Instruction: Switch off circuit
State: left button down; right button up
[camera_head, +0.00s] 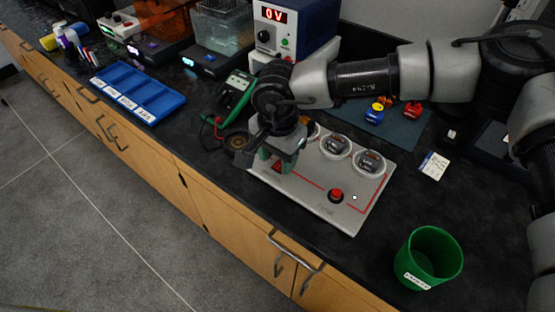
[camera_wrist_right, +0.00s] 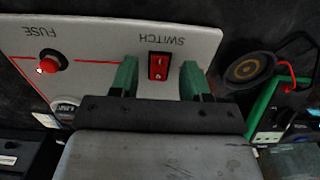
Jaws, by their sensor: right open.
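The circuit board (camera_head: 310,203) is a pale panel lying on the dark counter. Its red rocker switch (camera_wrist_right: 158,66), under the label SWITCH, shows in the right wrist view; which way it is pressed is hard to tell. My right gripper (camera_head: 276,158) is over the left end of the board and largely hides the switch in the head view. In the right wrist view its green fingers (camera_wrist_right: 157,78) are apart, one on each side of the switch, with nothing between them. Contact with the board cannot be told. My left gripper is not in view.
A green cup (camera_head: 430,258) stands to the right. A blue tray (camera_head: 138,92) and a power supply reading 0 V (camera_head: 290,30) are behind. A green multimeter (camera_head: 237,88) is left of my arm.

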jog(key=shift+f, duration=0.85)
grip_shut()
jog(key=shift+w+g+y, duration=0.1)
jog(key=shift+g+y, duration=0.2)
jog(key=shift+g, duration=0.1)
jog(key=shift+w+d+r+g+y+b, duration=0.1)
jog(key=shift+g+y+b, duration=0.1)
jog(key=shift+g+y, duration=0.15)
jog(key=shift+w+d+r+g+y+b, duration=0.1)
jog(key=shift+g+y+b, duration=0.15)
jog(key=shift+g, duration=0.2)
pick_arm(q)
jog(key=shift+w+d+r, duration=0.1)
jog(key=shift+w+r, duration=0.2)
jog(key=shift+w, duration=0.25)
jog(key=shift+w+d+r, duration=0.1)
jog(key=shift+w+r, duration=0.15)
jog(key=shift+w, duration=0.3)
pick_arm(e)
grip_release()
